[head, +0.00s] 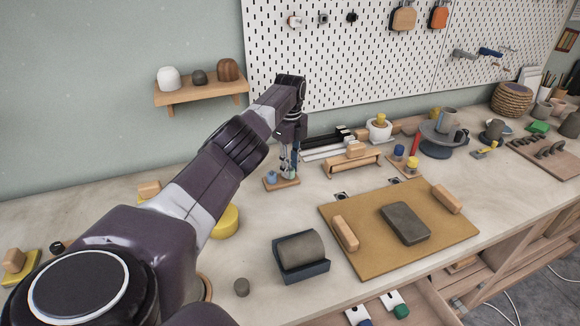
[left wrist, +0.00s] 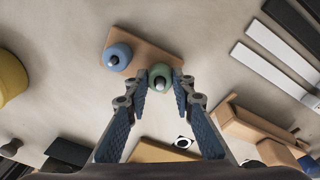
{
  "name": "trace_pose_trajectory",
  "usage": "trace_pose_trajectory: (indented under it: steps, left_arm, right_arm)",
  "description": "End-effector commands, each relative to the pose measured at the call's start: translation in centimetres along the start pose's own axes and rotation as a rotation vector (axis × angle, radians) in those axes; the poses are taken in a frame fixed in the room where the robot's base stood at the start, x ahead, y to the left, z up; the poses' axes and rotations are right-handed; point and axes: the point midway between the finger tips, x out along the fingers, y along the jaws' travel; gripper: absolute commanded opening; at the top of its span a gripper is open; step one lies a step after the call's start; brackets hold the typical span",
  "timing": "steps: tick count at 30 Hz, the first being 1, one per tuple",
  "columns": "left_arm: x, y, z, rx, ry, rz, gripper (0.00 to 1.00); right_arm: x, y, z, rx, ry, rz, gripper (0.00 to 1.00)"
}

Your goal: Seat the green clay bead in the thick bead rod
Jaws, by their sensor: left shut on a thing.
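The green clay bead (left wrist: 160,73) is between the fingertips of my left gripper (left wrist: 158,84), which is shut on it. A dark round spot shows at the bead's middle; I cannot tell whether it is the hole or a rod's tip. The bead is over one end of a small wooden base (left wrist: 150,46); a blue bead (left wrist: 117,56) sits at its other end. In the head view, my left gripper (head: 289,167) is low over this base (head: 284,185), right of the blue bead (head: 271,177). Whether the green bead touches the base is unclear. My right gripper is out of view.
A wooden stand (head: 352,164) and white and black bars are right of the gripper. A tan board (head: 370,240) and a clay roll (head: 300,247) in a dark cradle are in front.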

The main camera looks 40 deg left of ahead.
Motion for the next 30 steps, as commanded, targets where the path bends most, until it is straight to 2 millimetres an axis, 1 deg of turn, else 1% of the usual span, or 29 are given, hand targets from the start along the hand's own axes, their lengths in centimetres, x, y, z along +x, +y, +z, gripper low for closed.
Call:
trace_pose_trajectory:
  steps: [3, 4, 9, 17, 20, 23, 30]
  left_arm:
    - [0.2, 0.0, 0.0, 0.000, 0.000, 0.000, 0.00]
    - [0.1, 0.0, 0.0, 0.000, 0.000, 0.000, 0.25]
    - [0.1, 0.0, 0.0, 0.000, 0.000, 0.000, 0.43]
    - [0.1, 0.0, 0.0, 0.000, 0.000, 0.000, 0.43]
    - [-0.4, -0.1, 0.0, 0.001, 0.000, -0.003, 0.43]
    - [-1.7, -0.1, 0.0, 0.002, 0.000, -0.004, 0.43]
    - [-6.9, -0.2, 0.0, 0.000, 0.000, -0.006, 0.43]
  right_arm:
    - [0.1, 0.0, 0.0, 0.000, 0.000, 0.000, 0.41]
    - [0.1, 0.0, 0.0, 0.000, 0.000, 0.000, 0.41]
    - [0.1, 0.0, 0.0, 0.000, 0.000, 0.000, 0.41]
    - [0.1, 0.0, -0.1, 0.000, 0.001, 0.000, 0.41]
    - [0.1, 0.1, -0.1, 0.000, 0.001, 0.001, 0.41]
    - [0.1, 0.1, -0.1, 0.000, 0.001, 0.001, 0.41]
    - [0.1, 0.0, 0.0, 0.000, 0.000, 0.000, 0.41]
